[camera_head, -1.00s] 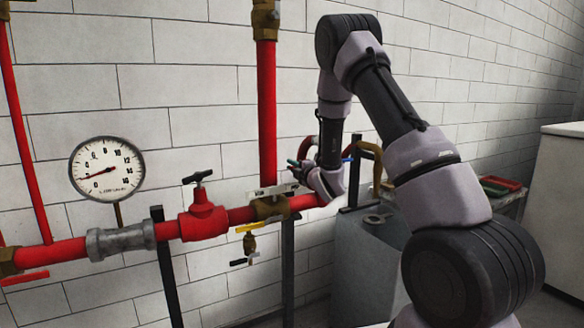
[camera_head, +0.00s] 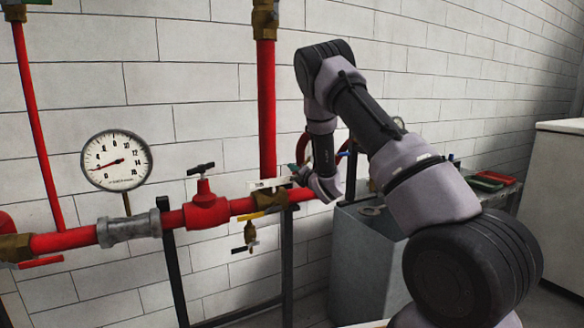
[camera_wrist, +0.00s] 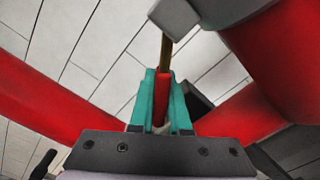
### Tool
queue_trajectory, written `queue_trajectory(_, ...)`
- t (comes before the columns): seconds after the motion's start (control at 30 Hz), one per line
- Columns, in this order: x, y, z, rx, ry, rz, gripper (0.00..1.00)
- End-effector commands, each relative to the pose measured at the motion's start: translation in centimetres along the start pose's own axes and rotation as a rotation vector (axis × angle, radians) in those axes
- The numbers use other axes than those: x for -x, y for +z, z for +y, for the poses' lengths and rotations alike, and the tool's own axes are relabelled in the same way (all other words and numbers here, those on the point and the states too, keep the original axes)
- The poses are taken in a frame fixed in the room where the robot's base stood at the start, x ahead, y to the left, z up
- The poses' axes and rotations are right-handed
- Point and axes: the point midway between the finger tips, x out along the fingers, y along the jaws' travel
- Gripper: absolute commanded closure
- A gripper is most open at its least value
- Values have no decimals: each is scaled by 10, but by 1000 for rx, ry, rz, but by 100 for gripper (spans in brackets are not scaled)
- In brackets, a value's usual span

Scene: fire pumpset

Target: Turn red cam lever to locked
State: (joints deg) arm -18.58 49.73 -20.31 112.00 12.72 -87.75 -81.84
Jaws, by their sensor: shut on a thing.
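In the wrist view, my gripper (camera_wrist: 161,108) has its two teal fingers closed on a narrow red piece (camera_wrist: 161,98), which looks like the red cam lever. A thin brass-coloured rod (camera_wrist: 166,52) runs up from there to a grey metal block (camera_wrist: 175,14). In the head view, my gripper (camera_head: 298,176) is small, at the right end of the red pipe beside the brass fitting and a pale tag (camera_head: 270,184). The lever cannot be made out there, and its angle and locked position cannot be told.
A red valve (camera_head: 206,206), a pressure gauge (camera_head: 117,160) and a yellow-handled small valve (camera_head: 251,215) lie along the pipe to the left. A grey box (camera_head: 372,255) stands below my arm. Thick red pipes (camera_wrist: 60,75) flank my gripper closely.

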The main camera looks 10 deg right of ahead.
Motion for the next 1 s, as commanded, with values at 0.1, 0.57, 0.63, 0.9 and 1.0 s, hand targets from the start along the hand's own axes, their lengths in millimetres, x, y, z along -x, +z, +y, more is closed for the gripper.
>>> queue_trajectory(0.1, 0, 0, -9, 113, -2, 0, 100)
queue_trajectory(0.57, 0, 9, -35, 524, -1, 1, 100)
queue_trajectory(0.63, 1, 11, -38, 573, -2, 0, 100)
queue_trajectory(0.9, 1, 16, -46, 709, -2, 1, 100)
queue_trajectory(1.0, 1, 18, -47, 738, -2, 1, 100)
